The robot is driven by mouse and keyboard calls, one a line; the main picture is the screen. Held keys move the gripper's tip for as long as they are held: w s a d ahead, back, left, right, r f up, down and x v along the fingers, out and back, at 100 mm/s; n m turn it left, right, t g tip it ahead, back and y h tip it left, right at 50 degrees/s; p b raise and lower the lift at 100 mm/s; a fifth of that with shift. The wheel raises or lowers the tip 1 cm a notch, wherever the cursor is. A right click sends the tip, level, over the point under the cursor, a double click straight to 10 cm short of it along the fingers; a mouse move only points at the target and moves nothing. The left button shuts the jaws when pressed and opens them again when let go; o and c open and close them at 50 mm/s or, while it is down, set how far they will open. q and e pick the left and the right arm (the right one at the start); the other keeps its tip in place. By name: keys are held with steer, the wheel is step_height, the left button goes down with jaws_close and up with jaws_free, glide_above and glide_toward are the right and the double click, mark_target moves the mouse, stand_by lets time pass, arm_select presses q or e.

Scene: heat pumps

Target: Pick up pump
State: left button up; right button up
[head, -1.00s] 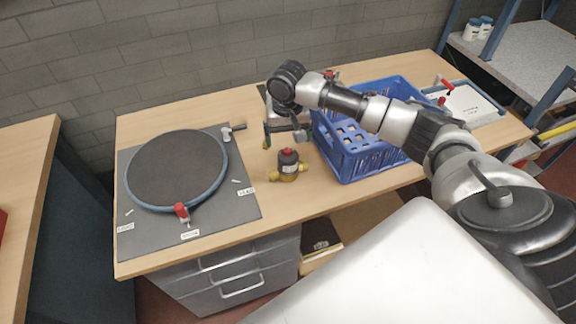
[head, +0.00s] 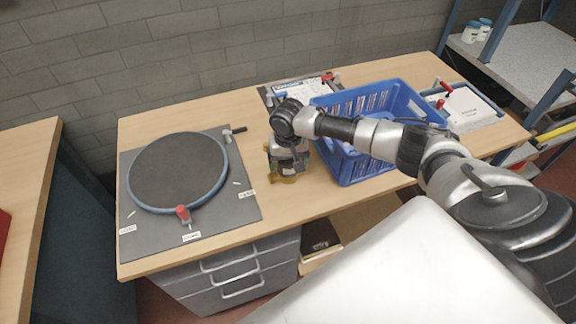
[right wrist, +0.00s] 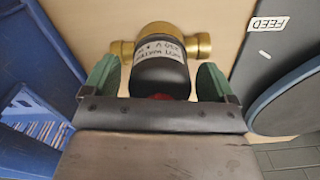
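The pump (right wrist: 160,62), with a black labelled body, a red part and brass pipe ends, stands on the wooden table. In the head view only its brass base (head: 284,178) shows below my right gripper (head: 285,160). In the right wrist view my right gripper (right wrist: 155,80) is open, with one green fingertip on each side of the pump's black body. A gap shows between each fingertip and the body. My left gripper is not in view.
A blue crate (head: 350,170) stands close to the right of the pump. A white-papered board (head: 300,88) lies behind. Bare table lies in front of the pump.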

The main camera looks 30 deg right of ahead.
steer(key=c, duration=1.4)
steer(key=shift+w, duration=0.1)
steer(key=shift+r, duration=0.15)
